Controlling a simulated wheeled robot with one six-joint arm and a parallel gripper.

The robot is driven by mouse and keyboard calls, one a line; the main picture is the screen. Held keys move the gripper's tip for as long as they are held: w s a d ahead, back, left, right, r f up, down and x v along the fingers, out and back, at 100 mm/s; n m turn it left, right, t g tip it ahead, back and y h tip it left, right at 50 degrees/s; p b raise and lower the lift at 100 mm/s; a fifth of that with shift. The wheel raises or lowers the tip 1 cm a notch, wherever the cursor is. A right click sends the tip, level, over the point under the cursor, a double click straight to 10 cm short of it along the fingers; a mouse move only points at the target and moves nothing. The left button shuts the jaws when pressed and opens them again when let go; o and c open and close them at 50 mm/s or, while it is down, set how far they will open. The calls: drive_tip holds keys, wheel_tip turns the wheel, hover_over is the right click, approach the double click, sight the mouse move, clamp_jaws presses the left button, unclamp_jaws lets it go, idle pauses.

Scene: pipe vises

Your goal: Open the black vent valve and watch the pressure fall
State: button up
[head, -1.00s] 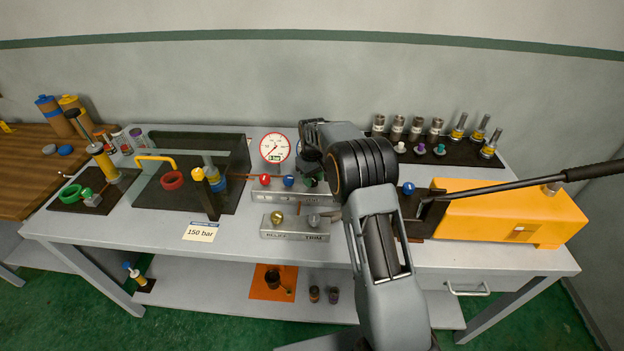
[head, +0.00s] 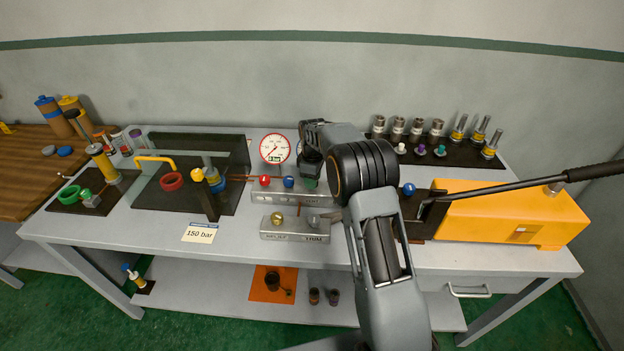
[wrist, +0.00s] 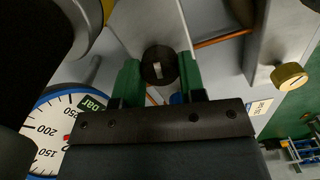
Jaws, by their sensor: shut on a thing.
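The black vent valve knob (wrist: 158,66), with a pale mark on its face, sits between the green fingers of my gripper (wrist: 158,84) in the wrist view. My gripper is shut on it. In the head view my gripper (head: 310,184) reaches down at the right end of the upper valve block (head: 265,195), and the black knob is hidden there. The round white pressure gauge (head: 274,148) stands behind the block, with a red needle.
A red knob (head: 265,181) and a blue knob (head: 289,182) sit left of my gripper. A brass knob (head: 277,218) is on the front block. A yellow pump (head: 510,215) with a long handle (head: 530,181) stands right. A "150 bar" card (head: 200,233) lies left.

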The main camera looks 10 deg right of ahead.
drive_tip(key=shift+r, duration=0.1)
idle(0.3)
drive_tip(key=o, duration=0.9)
wheel_tip(320, 180, up, 14)
drive_tip(key=shift+f+b, duration=0.15)
drive_tip(key=shift+b, duration=0.15)
wheel_tip(320, 180, down, 5)
drive_tip(key=s+m, duration=0.3)
drive_tip(key=m, duration=0.2)
drive_tip(key=s+r+m+t, duration=0.1)
drive_tip(key=s+m, duration=0.1)
drive_tip(key=s, duration=0.7)
drive_tip(key=s+r+m+t, duration=0.1)
drive_tip(key=s+m, duration=0.1)
drive_tip(key=s, duration=0.8)
drive_tip(key=s+r+m+t, duration=0.2)
drive_tip(key=s, duration=0.7)
drive_tip(key=shift+s+a+m, duration=0.1)
drive_tip(key=shift+s+m, duration=0.05)
drive_tip(key=shift+m, duration=0.25)
